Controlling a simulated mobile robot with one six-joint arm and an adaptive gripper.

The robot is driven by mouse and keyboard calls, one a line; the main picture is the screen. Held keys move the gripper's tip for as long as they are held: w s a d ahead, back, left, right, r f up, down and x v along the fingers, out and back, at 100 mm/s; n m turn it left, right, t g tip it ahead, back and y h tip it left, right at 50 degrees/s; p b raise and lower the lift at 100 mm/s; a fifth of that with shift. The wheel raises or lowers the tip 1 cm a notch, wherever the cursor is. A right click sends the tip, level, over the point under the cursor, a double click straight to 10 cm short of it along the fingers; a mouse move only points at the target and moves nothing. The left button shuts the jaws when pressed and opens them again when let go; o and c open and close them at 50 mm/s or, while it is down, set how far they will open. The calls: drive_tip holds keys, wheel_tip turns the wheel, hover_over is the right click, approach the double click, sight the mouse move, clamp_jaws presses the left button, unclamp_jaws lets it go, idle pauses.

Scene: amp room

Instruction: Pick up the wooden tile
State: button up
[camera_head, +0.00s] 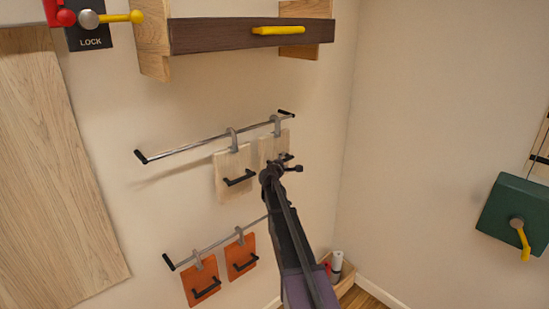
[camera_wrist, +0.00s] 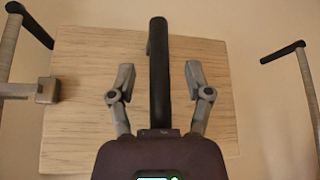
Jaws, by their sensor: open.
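Two pale wooden tiles hang by grey hooks from the upper rail in the head view. The left wooden tile (camera_head: 232,172) has a black handle and is clear of my arm. The right wooden tile (camera_head: 270,148) is partly hidden behind my gripper (camera_head: 283,165). In the wrist view one wooden tile (camera_wrist: 80,120) fills the middle. Its black bar handle (camera_wrist: 158,60) runs between the two fingers of my gripper (camera_wrist: 160,78). The gripper is open, with a gap on each side of the handle. I cannot tell how deep the fingers reach around it.
The upper rail (camera_head: 190,147) has black end caps. Below it, two orange tiles (camera_head: 201,283) hang on a lower rail (camera_head: 220,242). A wooden shelf with a dark front (camera_head: 230,36) and yellow handle is above. A green box (camera_head: 512,212) is on the right wall.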

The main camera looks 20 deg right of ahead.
clamp_jaws()
drive_tip(key=shift+r, duration=0.15)
idle(0.4)
wheel_tip(320, 180, up, 3)
drive_tip(key=p, duration=0.3)
drive_tip(key=shift+r+p, duration=0.15)
drive_tip(key=shift+p, duration=0.15)
drive_tip(key=s+a, duration=0.2)
drive_tip(key=s, duration=0.5)
drive_tip(key=s+a+r+p, duration=0.1)
drive_tip(key=s+a, duration=0.2)
drive_tip(key=s, duration=0.5)
drive_tip(key=shift+s+r, duration=0.15)
drive_tip(key=shift+r, duration=0.05)
